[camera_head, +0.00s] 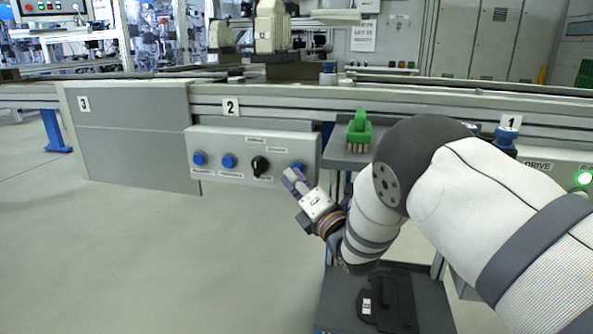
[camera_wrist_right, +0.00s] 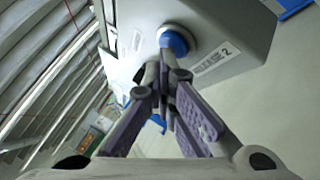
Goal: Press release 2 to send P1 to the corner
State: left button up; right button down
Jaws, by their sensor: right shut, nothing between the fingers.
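A light grey control box (camera_head: 235,172) hangs under the conveyor at the sign 2 (camera_head: 231,107). It carries blue buttons and a black knob (camera_head: 260,165). The rightmost blue button (camera_head: 298,167) is partly behind my right gripper (camera_head: 291,180). In the right wrist view the label by this blue button (camera_wrist_right: 174,40) appears to read release 2. My right gripper (camera_wrist_right: 168,75) is shut and empty, its fingertips at the button's face; I cannot tell whether they touch. My left gripper is not in view. I cannot identify P1 among the things on the line.
The conveyor rail (camera_head: 400,98) runs across above the box. A green part with brass pins (camera_head: 359,132) stands on a grey shelf right of the box. A black case (camera_head: 390,300) lies low on a dark platform. The floor (camera_head: 150,260) at left is clear.

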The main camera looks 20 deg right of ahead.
jog(key=shift+r, duration=0.1)
jog(key=shift+s+a+p, duration=0.45)
jog(key=shift+s+p, duration=0.25)
jog(key=shift+s, duration=0.05)
